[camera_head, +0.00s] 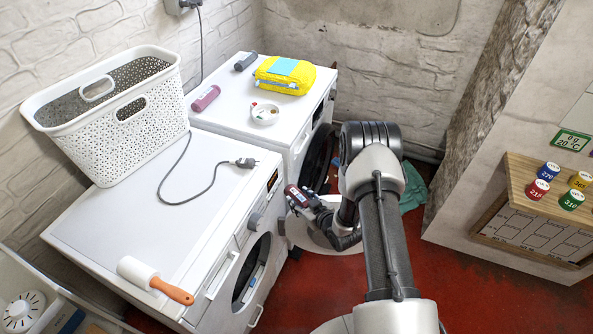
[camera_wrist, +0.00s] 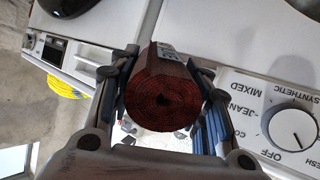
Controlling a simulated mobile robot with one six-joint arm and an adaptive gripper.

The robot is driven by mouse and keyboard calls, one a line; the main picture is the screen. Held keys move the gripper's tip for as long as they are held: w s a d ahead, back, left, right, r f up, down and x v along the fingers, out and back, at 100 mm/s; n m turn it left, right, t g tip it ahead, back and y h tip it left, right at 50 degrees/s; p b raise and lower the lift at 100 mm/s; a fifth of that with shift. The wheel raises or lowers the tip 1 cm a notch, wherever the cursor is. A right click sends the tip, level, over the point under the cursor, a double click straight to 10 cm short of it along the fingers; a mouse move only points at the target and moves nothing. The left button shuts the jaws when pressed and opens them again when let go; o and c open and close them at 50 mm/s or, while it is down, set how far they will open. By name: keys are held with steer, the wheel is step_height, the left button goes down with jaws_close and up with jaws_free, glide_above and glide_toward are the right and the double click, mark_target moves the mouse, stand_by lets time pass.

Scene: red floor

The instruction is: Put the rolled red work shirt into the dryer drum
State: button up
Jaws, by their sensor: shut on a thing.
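The rolled red work shirt (camera_head: 297,196) is a dark red roll with a pale label. My gripper (camera_head: 308,202) is shut on it and holds it in the air in front of the two white machines. In the wrist view the roll's spiral end (camera_wrist: 163,100) faces the camera, between the two fingers of my gripper (camera_wrist: 163,68). The near machine (camera_head: 120,225) has a dark round opening (camera_head: 250,272) in its front. The far machine (camera_head: 300,125) also has a dark round front, partly hidden by my arm. I cannot tell for certain which one is the dryer.
A white basket (camera_head: 150,140), a plug with cable (camera_head: 245,163) and a lint roller (camera_head: 140,271) are on the near machine. A teal cloth (camera_head: 412,192) lies on the red floor.

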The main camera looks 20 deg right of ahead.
steer(key=s+a+f+n+g+y+b, duration=0.1)
steer(key=s+a+f, duration=0.1)
steer(key=s+f, duration=0.65)
steer(key=s+a+f+n+g+b, duration=0.15)
steer(key=s+f, duration=0.35)
steer(key=f, duration=0.7)
steer(key=s+a+f+n+y+b, duration=0.1)
steer(key=s+a+f, duration=0.2)
steer(key=s+f, duration=0.6)
steer(key=w+a+f+b, duration=0.1)
steer(key=w+a+b, duration=0.1)
steer(key=w+a, duration=2)
steer(key=a, duration=0.3)
steer(key=shift+w+a+f, duration=0.3)
steer(key=shift+w+a, duration=0.05)
steer(key=shift+a, duration=0.05)
steer(key=o, duration=1.3)
steer(key=shift+o, duration=0.2)
steer(key=shift+s, duration=0.1)
